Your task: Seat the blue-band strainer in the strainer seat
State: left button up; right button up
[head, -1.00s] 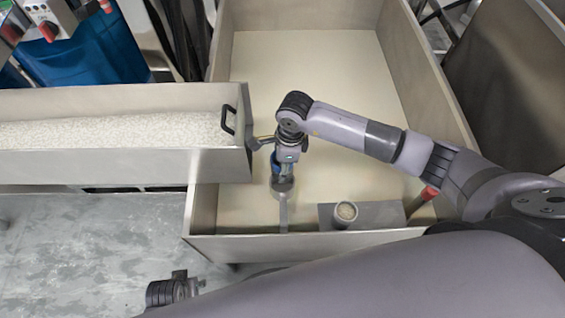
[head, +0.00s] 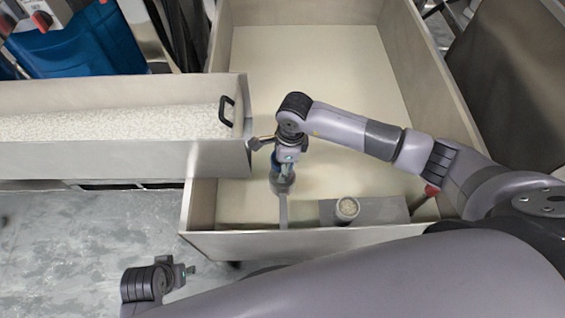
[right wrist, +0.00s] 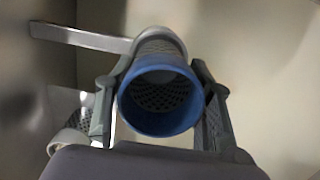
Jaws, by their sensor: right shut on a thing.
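My right gripper (right wrist: 160,108) is shut on the blue-band strainer, with one finger on each side of it. In the right wrist view the blue band (right wrist: 125,112) faces the camera, with dark mesh inside. The strainer's far end lines up with a pale ring on a flat bar, the strainer seat (right wrist: 90,38). I cannot tell whether that end is inside the ring or just in front of it. In the head view the blue band (head: 275,161) shows just above the seat's bar (head: 283,212). My left gripper (head: 184,272) is low at the left; its fingers are unclear.
A second strainer (head: 347,209) stands on a grey block (head: 385,210) right of the seat. A red-ended handle (head: 431,190) lies beyond it. A trough of pale granules (head: 110,122) with a black handle (head: 226,111) is close left. The big bin's floor (head: 310,60) is clear behind.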

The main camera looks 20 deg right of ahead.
pick_arm(q)
jog(key=shift+r, duration=0.15)
dwell(0.7)
jog(key=shift+w+r, duration=0.15)
jog(key=shift+r, duration=0.05)
jog(key=shift+s, duration=0.2)
jog(key=shift+w+r, duration=0.1)
jog(key=shift+r, duration=0.05)
dwell(0.8)
jog(key=shift+r+b, duration=0.35)
jog(key=shift+r, duration=0.25)
pick_arm(e)
jog(key=shift+f, duration=0.2)
pick_arm(q)
jog(key=shift+r, duration=0.95)
pick_arm(e)
jog(key=shift+f, duration=0.35)
